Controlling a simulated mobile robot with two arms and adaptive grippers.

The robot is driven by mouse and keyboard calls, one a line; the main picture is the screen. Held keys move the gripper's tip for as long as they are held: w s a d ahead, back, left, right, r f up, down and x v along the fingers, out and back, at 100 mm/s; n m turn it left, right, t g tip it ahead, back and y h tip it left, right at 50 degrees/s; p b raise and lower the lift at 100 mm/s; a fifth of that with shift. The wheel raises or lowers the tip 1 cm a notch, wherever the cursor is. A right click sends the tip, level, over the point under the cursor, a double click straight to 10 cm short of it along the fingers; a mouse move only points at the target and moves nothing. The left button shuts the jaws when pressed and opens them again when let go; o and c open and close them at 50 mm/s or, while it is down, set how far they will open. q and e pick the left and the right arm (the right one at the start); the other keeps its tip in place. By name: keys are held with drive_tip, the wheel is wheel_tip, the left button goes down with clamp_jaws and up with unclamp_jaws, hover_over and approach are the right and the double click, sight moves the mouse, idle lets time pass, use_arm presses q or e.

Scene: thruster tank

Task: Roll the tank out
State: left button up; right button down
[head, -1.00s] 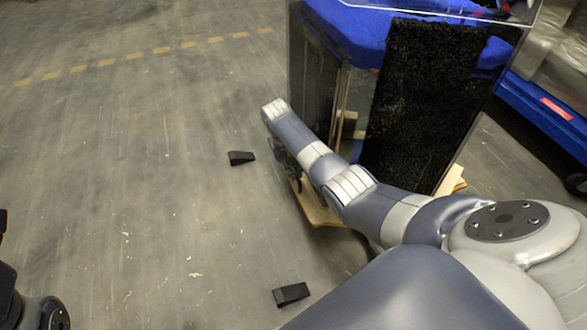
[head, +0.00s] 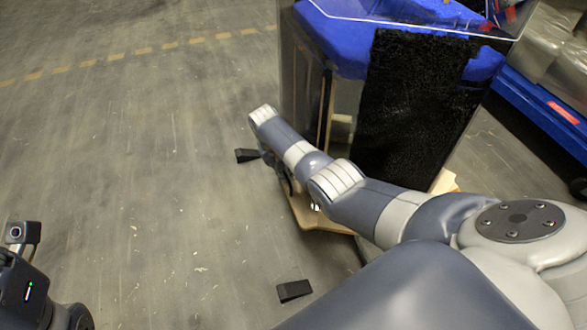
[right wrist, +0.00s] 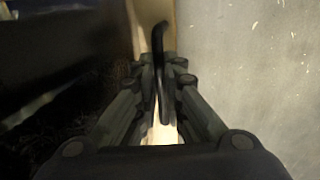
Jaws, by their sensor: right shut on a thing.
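The tank is a tall clear-walled box (head: 344,107) with blue foam (head: 340,45) inside and a black rough panel (head: 415,110) on its near side. It stands upright on a wooden base (head: 318,217), partly hidden by my right arm. My right gripper (head: 284,178) is low at the base's left corner, mostly hidden behind its wrist. In the right wrist view its fingers (right wrist: 160,95) are shut on a thin dark handle (right wrist: 159,40). Part of my left gripper (head: 35,290) shows at the lower left; its fingertips are out of sight.
A black wedge (head: 246,155) lies on the floor just left of my right gripper. Another black wedge (head: 293,290) lies nearer, beside my arm. A blue cart (head: 540,110) stands right of the tank. The floor to the left is open, with a dashed yellow line.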

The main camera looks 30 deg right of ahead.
drive_tip(key=shift+w+a+r, duration=0.1)
drive_tip(key=shift+w+a, duration=0.1)
drive_tip(key=shift+a, duration=0.3)
drive_tip(key=shift+w+a, duration=0.2)
drive_tip(key=shift+a, duration=0.3)
drive_tip(key=c, duration=2)
unclamp_jaws()
drive_tip(key=o, duration=0.3)
drive_tip(key=shift+d, duration=0.2)
drive_tip(key=shift+s+d, duration=0.15)
drive_tip(key=shift+d, duration=0.1)
drive_tip(key=shift+r, duration=0.1)
drive_tip(key=shift+a+v, duration=0.2)
drive_tip(key=shift+v, duration=1.2)
drive_tip(key=shift+a+v, duration=0.25)
drive_tip(key=shift+v, duration=1.1)
drive_tip(key=shift+a+v, duration=0.2)
drive_tip(key=shift+v, duration=1.2)
